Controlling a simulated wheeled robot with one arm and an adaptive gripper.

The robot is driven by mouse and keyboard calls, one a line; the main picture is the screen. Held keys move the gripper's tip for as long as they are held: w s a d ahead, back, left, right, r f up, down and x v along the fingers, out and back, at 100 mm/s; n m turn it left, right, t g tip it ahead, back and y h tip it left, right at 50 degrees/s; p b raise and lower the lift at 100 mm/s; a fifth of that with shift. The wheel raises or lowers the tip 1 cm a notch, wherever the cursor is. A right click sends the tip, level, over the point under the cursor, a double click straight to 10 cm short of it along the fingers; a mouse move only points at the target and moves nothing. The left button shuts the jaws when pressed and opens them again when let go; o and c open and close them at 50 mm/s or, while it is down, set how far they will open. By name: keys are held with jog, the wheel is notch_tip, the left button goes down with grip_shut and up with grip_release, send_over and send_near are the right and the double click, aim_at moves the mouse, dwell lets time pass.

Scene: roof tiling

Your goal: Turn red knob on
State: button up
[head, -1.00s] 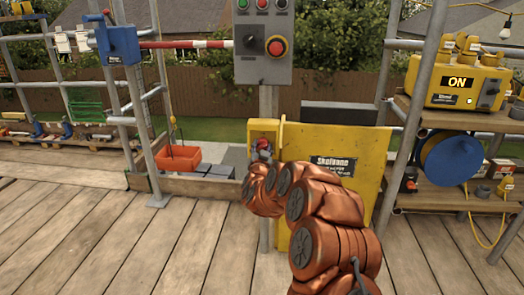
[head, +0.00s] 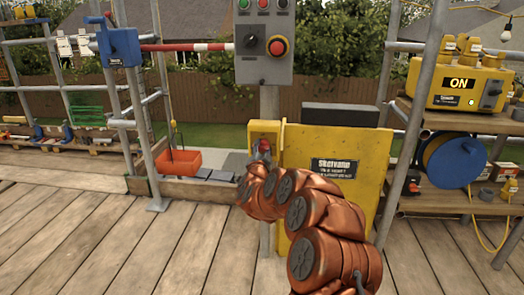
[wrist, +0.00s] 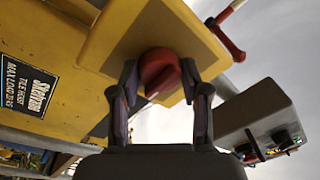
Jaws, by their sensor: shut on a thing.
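The knob's raised grip bar looks tilted in that view. In the head view my gripper (head: 262,158) is at the yellow box and the knob is mostly hidden by it.
A grey control box (head: 265,45) with a red mushroom button stands above on the same post. A yellow box (head: 460,80) reading ON, with a green light, is on the right shelf. A blue cable reel (head: 462,162) sits below it. The plank floor is clear at left.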

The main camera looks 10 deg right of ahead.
jog(key=o, duration=1.2)
jog(key=shift+c, duration=0.2)
jog(key=shift+s, duration=0.1)
jog(key=v, duration=1.1)
jog(key=shift+s+a, duration=0.15)
jog(key=shift+s, duration=0.2)
